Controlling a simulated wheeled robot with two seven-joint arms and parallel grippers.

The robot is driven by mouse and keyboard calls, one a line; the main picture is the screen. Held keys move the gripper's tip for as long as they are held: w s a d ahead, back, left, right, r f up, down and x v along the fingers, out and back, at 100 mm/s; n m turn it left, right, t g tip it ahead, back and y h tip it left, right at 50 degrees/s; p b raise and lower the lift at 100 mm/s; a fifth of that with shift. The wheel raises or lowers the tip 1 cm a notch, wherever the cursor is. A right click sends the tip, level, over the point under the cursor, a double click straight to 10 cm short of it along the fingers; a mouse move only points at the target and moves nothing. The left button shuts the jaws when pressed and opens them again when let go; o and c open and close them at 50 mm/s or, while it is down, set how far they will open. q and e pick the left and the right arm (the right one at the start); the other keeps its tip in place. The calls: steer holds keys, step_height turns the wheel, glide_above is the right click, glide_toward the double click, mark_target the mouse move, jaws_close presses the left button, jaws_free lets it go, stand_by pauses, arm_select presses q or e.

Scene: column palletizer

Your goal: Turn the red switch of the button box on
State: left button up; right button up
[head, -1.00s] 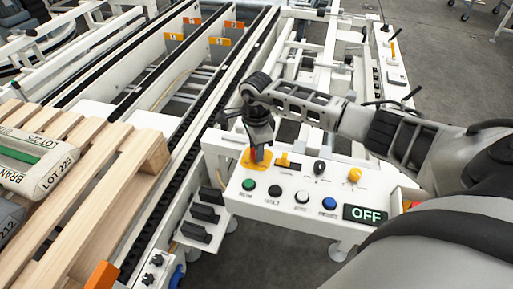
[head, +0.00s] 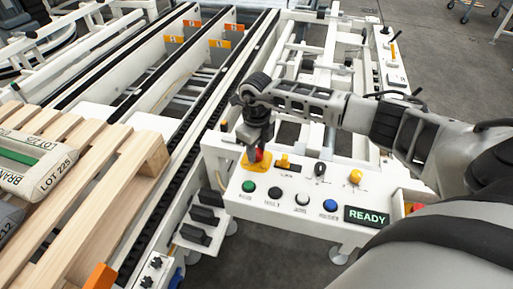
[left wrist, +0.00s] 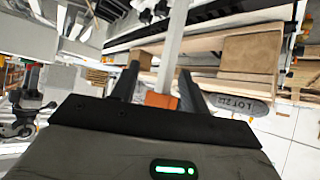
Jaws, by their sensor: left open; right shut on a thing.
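The white button box (head: 278,209) stands at the middle right of the head view, with its display (head: 367,216) reading READY. Its red switch (head: 259,155) sits on a yellow plate (head: 252,167) at the box's far left corner. My right gripper (head: 257,147) points down over the switch and is shut on it, hiding most of it. My left gripper (left wrist: 155,88) shows only in the left wrist view, its two dark fingers apart. An orange-ended post shows between or behind those fingers; nothing appears clamped.
Green (head: 248,186), black, white and blue buttons line the box's front, with a yellow knob (head: 355,177) behind. A wooden pallet (head: 100,190) with sacks (head: 35,165) lies left, beside conveyor rails (head: 165,195).

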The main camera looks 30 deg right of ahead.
mark_target(257, 151)
steer(key=shift+m, duration=1.9)
steer(key=o, duration=1)
step_height(257, 151, up, 16)
steer(key=shift+r+b, duration=0.1)
steer(key=shift+b, duration=0.35)
